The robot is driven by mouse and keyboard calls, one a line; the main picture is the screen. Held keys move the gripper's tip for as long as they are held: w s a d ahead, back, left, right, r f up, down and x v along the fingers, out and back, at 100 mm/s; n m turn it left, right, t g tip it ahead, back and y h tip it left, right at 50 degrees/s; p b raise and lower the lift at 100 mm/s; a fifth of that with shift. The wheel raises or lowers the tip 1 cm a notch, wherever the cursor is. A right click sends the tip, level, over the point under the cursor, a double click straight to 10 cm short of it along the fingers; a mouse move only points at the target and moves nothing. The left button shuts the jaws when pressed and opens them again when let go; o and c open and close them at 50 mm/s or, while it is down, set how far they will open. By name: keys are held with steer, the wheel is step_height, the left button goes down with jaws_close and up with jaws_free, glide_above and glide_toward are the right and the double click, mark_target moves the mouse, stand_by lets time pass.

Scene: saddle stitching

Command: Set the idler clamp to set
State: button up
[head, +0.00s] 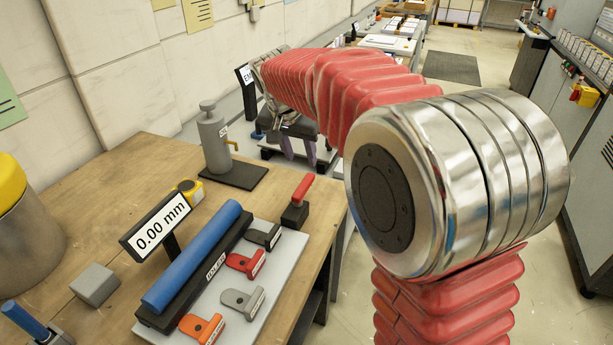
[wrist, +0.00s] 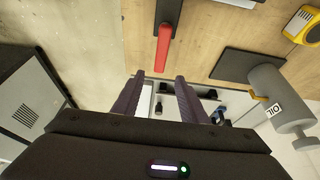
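A red lever handle on a black block (head: 295,211) stands at the right edge of the wooden bench. It looks like the idler clamp, but I can read no label on it. In the head view its red handle (head: 303,188) slants up to the right. In the wrist view the red handle (wrist: 163,48) hangs from the top, its free end just beyond my fingertips. My gripper (head: 298,157) is beyond the bench edge, apart from the handle. In the wrist view my gripper (wrist: 158,80) is open, with nothing between its two dark fingers.
A light board (head: 262,293) holds a blue roller (head: 195,255) and several coloured tabs. A 0.00 mm display (head: 157,224) stands left of the roller. The aisle floor lies right of the bench.

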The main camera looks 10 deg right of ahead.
mark_target(307, 179)
steer(key=x, duration=1)
steer(key=shift+w+d+f, duration=0.1)
steer(key=shift+f, duration=0.25)
steer(key=shift+c, duration=0.6)
jaws_close()
